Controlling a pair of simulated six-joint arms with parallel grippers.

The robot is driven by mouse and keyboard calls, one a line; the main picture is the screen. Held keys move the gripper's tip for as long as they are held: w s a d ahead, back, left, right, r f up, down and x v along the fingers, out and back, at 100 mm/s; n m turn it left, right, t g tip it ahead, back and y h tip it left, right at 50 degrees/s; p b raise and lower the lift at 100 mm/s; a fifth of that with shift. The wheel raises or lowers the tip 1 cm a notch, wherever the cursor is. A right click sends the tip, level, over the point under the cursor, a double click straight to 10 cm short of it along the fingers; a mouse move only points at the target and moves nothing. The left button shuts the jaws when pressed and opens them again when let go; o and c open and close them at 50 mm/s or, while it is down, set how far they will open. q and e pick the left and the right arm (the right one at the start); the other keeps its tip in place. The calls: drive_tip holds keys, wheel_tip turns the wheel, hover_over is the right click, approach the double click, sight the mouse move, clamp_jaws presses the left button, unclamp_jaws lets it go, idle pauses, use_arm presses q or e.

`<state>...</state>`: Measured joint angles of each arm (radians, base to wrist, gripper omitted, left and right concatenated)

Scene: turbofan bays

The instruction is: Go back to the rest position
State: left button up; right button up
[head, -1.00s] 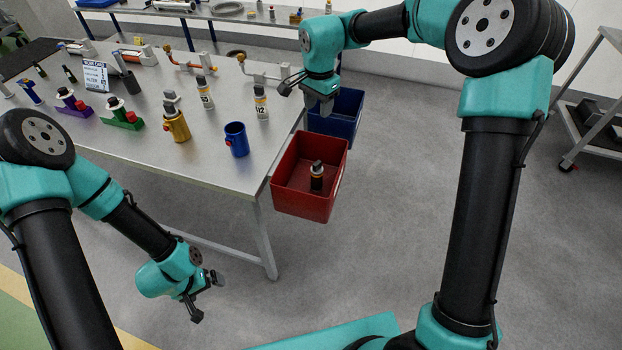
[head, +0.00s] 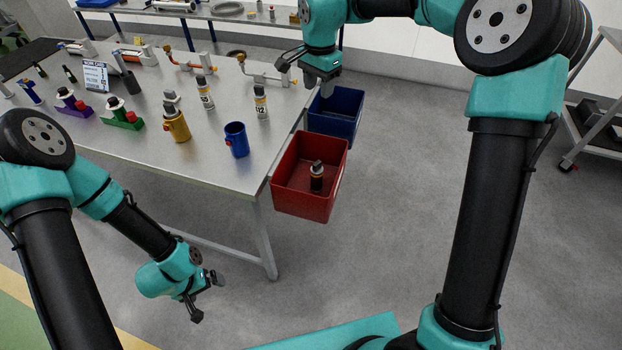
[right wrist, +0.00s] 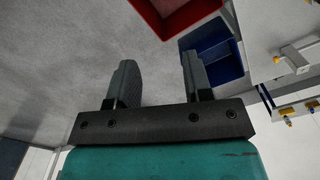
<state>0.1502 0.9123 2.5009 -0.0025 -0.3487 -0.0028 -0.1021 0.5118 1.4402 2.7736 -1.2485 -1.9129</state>
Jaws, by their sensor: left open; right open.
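My right gripper (head: 304,78) is open and empty in the head view, above the blue bin (head: 336,113) at the table's right end. In the right wrist view its two fingers (right wrist: 158,85) are apart with nothing between them, and the blue bin (right wrist: 213,52) shows behind the right finger. My left gripper (head: 207,298) is open and empty, low over the floor in front of the table. The red bin (head: 309,177) hangs at the table's right edge with a dark bottle (head: 316,176) standing in it. It also shows at the top of the right wrist view (right wrist: 178,12).
A grey cart (head: 595,120) stands at right. The floor right of the bins is clear.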

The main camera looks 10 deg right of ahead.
drive_tip(key=d+f+n+t+h, duration=0.1)
drive_tip(key=d+f+t+h, duration=0.2)
drive_tip(key=d+f, duration=0.65)
drive_tip(key=d+f+t+h, duration=0.3)
drive_tip(key=d+f, duration=0.3)
drive_tip(key=f, duration=0.6)
drive_tip(key=s+a+f+n+y, duration=0.2)
drive_tip(key=s+f+n+y, duration=0.1)
drive_tip(key=s+f, duration=0.4)
drive_tip(key=s+a+f+n+y, duration=0.3)
drive_tip(key=s+f, duration=0.2)
drive_tip(key=f, duration=0.4)
drive_tip(key=s+a+f+n+g+y, duration=0.1)
drive_tip(key=s+a+f+g+y, duration=0.1)
drive_tip(key=s, duration=0.5)
drive_tip(key=s+a+f+n+g+y, duration=0.1)
drive_tip(key=s+a+f+g, duration=0.2)
drive_tip(key=s, duration=0.5)
drive_tip(key=shift+a+f+n+y, duration=0.3)
drive_tip(key=shift+a+y, duration=0.1)
drive_tip(key=shift+a, duration=0.15)
